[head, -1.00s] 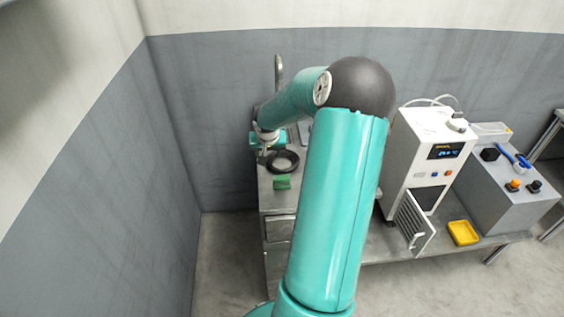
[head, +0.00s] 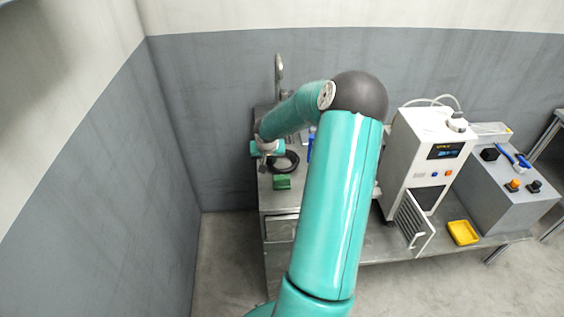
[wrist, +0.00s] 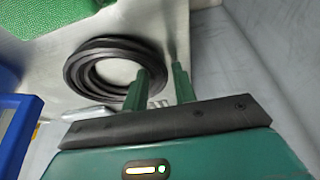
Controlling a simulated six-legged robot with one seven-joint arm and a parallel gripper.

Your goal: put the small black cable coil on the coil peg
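The small black cable coil (head: 290,164) lies flat on the metal worktop at the left, partly hidden behind my wrist in the head view. In the wrist view the coil (wrist: 72,72) is a stacked dark ring. My gripper (wrist: 158,75) has its two green fingers apart, at the coil's right side. The left finger overlaps the ring's opening and the right finger is outside it, with the rim between them. I cannot tell whether they touch it. I cannot make out a coil peg for certain; a tall grey post (head: 279,68) stands behind my arm.
A green block (head: 282,182) lies in front of the coil. A blue object (wrist: 18,130) is at the left in the wrist view. A white machine with an open grille door (head: 432,150), a yellow tray (head: 462,232) and a grey control box (head: 505,190) stand to the right.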

